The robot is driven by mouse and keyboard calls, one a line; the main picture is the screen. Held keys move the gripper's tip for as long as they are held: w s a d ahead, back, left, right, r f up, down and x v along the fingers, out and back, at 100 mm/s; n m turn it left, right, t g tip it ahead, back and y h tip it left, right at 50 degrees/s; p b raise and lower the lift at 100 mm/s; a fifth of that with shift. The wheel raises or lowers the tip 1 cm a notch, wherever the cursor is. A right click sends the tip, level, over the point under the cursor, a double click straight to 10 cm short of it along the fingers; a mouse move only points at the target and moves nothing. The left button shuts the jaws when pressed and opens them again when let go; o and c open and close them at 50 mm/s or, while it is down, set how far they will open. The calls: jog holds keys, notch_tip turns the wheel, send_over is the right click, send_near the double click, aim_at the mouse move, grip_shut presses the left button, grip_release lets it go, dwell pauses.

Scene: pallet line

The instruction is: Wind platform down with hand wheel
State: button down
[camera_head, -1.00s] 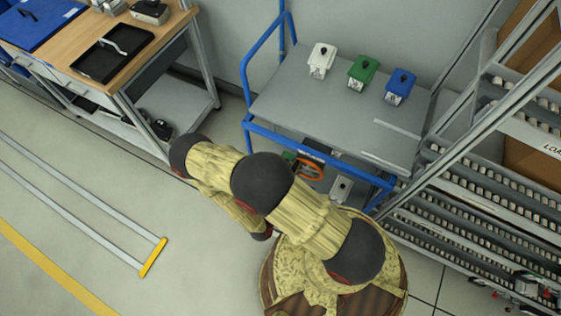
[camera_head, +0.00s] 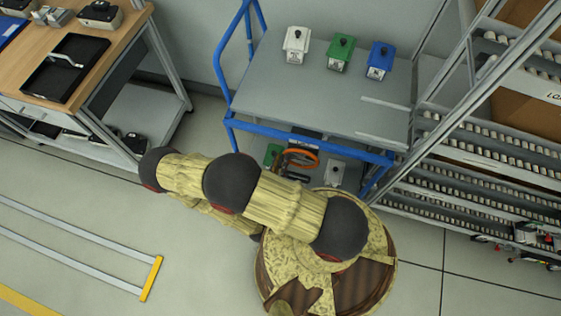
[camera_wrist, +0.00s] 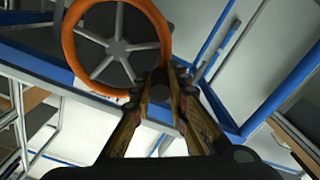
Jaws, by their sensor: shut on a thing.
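The hand wheel (camera_wrist: 119,44) has an orange rim and grey spokes. It fills the upper left of the wrist view and shows small below the platform's near edge in the head view (camera_head: 300,157). My gripper (camera_wrist: 165,85) is shut at the wheel's lower right rim, on a dark part there, probably the wheel's handle. The grip itself is partly hidden by the fingers. The grey platform (camera_head: 300,95) of the blue-framed cart carries a white box (camera_head: 297,45), a green box (camera_head: 341,53) and a blue box (camera_head: 380,61).
A workbench (camera_head: 105,15) with a black tray (camera_head: 65,66) stands at the left. A roller rack (camera_head: 470,155) stands close to the cart's right side. A yellow-ended floor frame (camera_head: 151,279) lies at the lower left. Open floor lies in front.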

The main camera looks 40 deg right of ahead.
jog(key=shift+f+n, duration=0.2)
jog(key=shift+n, duration=0.1)
dwell(0.4)
jog(key=c, duration=1.7)
grip_release()
jog(key=shift+v, duration=3.7)
jog(key=shift+c, duration=0.3)
